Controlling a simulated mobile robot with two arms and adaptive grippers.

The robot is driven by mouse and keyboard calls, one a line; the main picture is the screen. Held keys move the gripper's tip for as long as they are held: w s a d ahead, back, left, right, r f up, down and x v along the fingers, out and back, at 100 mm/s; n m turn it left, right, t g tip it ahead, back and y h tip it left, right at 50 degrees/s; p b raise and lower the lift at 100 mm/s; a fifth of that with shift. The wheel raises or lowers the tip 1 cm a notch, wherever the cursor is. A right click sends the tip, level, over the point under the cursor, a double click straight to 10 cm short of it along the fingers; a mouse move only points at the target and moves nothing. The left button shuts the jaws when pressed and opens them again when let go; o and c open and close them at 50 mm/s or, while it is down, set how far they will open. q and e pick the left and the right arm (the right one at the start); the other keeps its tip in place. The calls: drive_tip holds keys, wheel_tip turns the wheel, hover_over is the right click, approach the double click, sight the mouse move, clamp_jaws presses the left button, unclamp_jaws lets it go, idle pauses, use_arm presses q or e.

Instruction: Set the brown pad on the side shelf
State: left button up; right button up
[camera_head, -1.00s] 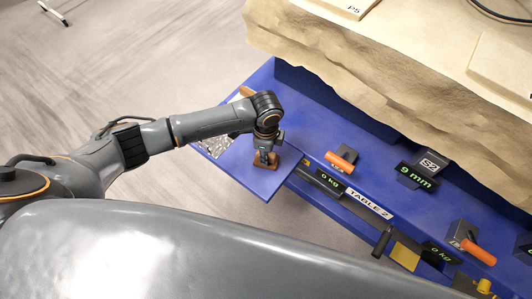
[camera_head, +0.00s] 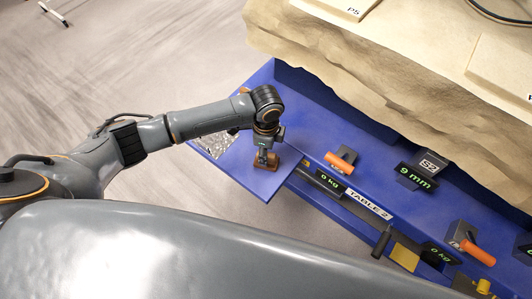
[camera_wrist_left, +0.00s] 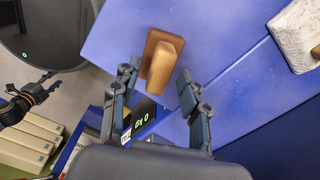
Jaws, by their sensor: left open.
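The brown pad (camera_head: 266,165), a brown base with a lighter tan grip, rests on the blue side shelf (camera_head: 238,165), near its front corner. In the left wrist view the pad (camera_wrist_left: 160,60) lies flat on the blue surface. My left gripper (camera_head: 265,152) is above the pad. In the left wrist view its two fingers (camera_wrist_left: 156,82) are spread apart, one on each side of the pad's near end, with gaps visible beside the tan grip. A dark gripper (camera_wrist_left: 38,88), likely my right one, shows at the left of that view; its jaw state is unclear.
A speckled grey object (camera_head: 218,145) lies on the shelf, partly behind my arm. The TABLE 2 surface (camera_head: 400,208) holds orange-handled blocks (camera_head: 341,161) and several displays (camera_head: 416,176). A large tan rock block (camera_head: 400,80) stands at the back.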

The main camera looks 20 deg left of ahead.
use_arm(q)
wheel_tip(320, 180, up, 10)
drive_tip(key=shift+p, duration=0.35)
drive_tip(key=shift+f, duration=0.1)
drive_tip(key=shift+a, duration=0.1)
